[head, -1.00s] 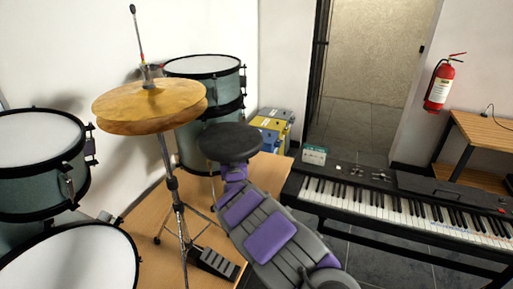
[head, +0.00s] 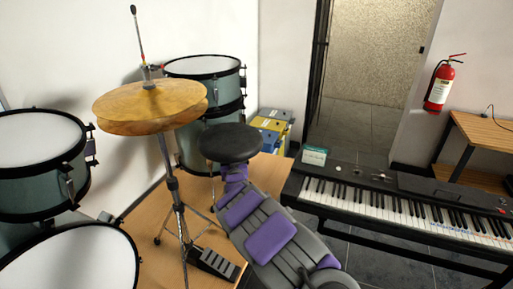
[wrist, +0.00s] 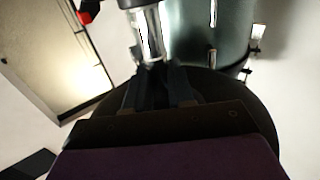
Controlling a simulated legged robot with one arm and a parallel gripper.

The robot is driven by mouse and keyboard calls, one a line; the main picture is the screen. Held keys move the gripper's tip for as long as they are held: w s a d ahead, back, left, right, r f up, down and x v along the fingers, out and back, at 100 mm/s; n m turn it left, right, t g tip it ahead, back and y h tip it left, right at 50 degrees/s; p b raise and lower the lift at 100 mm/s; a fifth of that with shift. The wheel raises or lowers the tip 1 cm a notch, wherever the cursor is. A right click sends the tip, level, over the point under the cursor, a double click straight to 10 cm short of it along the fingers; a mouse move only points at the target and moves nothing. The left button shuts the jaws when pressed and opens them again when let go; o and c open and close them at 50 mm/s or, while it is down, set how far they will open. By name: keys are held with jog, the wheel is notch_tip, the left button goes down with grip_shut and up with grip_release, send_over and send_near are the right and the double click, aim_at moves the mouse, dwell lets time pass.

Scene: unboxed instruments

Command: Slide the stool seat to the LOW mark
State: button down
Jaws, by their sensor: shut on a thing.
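The stool's round black seat (head: 230,142) is in the middle of the head view, at the far end of my grey and purple arm. My gripper is hidden there. In the wrist view, the dark seat (wrist: 262,118) spreads around and behind my gripper (wrist: 160,78). Its dark fingers come together at the seat, by the near end of a bright chrome post (wrist: 148,35). The fingers are shut on the seat; the exact contact is too dark to see. A black collar (wrist: 131,3) sits farther along the post. No LOW mark can be made out.
A cymbal stand (head: 150,105) and drums (head: 205,66) stand close on the left. A keyboard (head: 400,205) is on the right, with a fire extinguisher (head: 439,85) on the wall beyond. A pedal (head: 214,262) lies on the wooden platform (head: 145,225).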

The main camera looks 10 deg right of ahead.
jog(key=shift+f, duration=1.05)
jog(key=shift+f+b, duration=0.35)
jog(key=shift+f, duration=0.6)
jog(key=c, duration=0.9)
grip_release()
jog(key=shift+r, duration=0.1)
jog(key=s+p, duration=0.2)
jog(key=s, duration=0.1)
jog(key=s+p, duration=0.2)
jog(key=s, duration=0.1)
jog(key=s+p, duration=0.1)
jog(key=s, duration=0.3)
jog(key=shift+a+p, duration=0.35)
jog(key=shift+p, duration=0.05)
